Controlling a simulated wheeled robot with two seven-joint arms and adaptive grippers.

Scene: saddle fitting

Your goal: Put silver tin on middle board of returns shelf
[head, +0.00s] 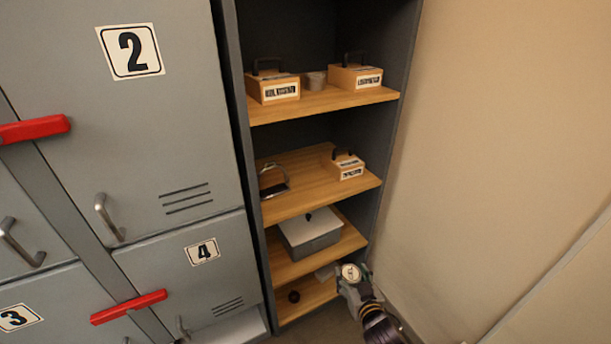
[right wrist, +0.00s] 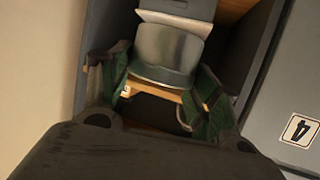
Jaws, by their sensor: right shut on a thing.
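The silver tin (head: 350,272) is in my right gripper (head: 354,284), at the right front of the shelf's lower part in the head view. In the right wrist view the tin (right wrist: 168,50) shows as a grey metal cylinder between the two green-edged fingers of the gripper (right wrist: 160,85), which is shut on it. The returns shelf is a dark open cabinet with several wooden boards. The board (head: 312,200) below the top visible one holds a small wooden box and a metal-framed object. My left gripper is not in view.
A grey box with a white lid (head: 311,232) stands on the board below. Grey lockers (head: 150,190) stand left; a beige wall (head: 490,130) stands right.

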